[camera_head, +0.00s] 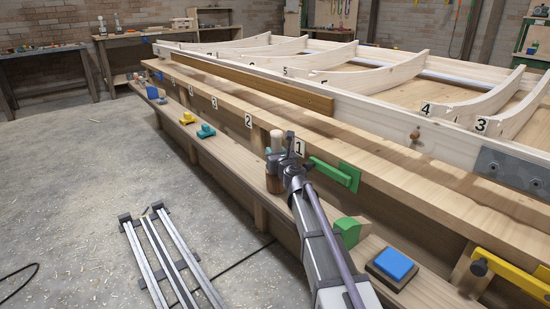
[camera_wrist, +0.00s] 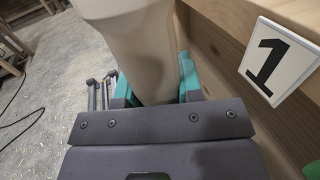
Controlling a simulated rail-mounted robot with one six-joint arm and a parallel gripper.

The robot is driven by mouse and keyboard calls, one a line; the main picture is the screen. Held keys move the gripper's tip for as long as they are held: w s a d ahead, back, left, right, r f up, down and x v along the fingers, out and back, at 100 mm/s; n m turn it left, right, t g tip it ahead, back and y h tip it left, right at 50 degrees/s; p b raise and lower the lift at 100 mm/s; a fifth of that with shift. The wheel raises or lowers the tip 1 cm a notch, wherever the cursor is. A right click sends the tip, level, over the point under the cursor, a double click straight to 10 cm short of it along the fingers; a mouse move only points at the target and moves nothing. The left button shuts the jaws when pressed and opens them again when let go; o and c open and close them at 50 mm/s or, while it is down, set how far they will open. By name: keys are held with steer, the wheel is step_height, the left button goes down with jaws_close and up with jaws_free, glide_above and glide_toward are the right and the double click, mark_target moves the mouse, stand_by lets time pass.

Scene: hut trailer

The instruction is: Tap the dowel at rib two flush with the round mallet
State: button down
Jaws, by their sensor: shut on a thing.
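My gripper (camera_head: 282,162) is by the number 1 tag on the bench's front edge. In the wrist view its teal fingers (camera_wrist: 154,88) are shut around a thick, pale, turned wooden piece, which looks like the round mallet (camera_wrist: 135,35). In the head view the mallet (camera_head: 277,141) stands upright, pale at the top with a brown part below, partly hidden by my gripper. I cannot tell whether it touches the shelf. A small brown peg, perhaps a dowel (camera_head: 415,136), sticks out of the long pale beam below rib 4. No rib tagged 2 is visible.
Ribs tagged 3 (camera_head: 481,124) and 4 (camera_head: 426,109) rise behind the beam. A green clamp (camera_head: 335,174), a green block (camera_head: 349,230), a blue pad (camera_head: 395,264) and a yellow clamp (camera_head: 513,275) are near my arm. Rails (camera_head: 168,258) lie on the floor at left.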

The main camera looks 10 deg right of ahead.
steer(key=shift+f, duration=0.15)
steer(key=c, duration=0.8)
jaws_free()
steer(key=s+d, duration=0.2)
steer(key=s, duration=0.9)
steer(key=s+a+f+n+g+y, duration=0.2)
steer(key=s+a+f+n+g, duration=0.25)
steer(key=n, duration=0.55)
steer(key=s+a+f+n+g+y, duration=0.35)
steer(key=s+a+n, duration=0.2)
steer(key=n, duration=0.45)
steer(key=s+d+f+n+g+h, duration=0.45)
steer(key=s+n, duration=0.25)
steer(key=s, duration=0.2)
steer(key=s+d+f+n+g+h, duration=0.45)
steer(key=s+n, duration=0.25)
steer(key=s, duration=0.3)
steer(key=shift+g+y, duration=0.35)
steer(key=shift+g, duration=0.05)
steer(key=r+p, duration=2.9)
steer(key=a+r+p, duration=0.1)
steer(key=r+p, duration=1.4)
steer(key=shift+w, duration=0.2)
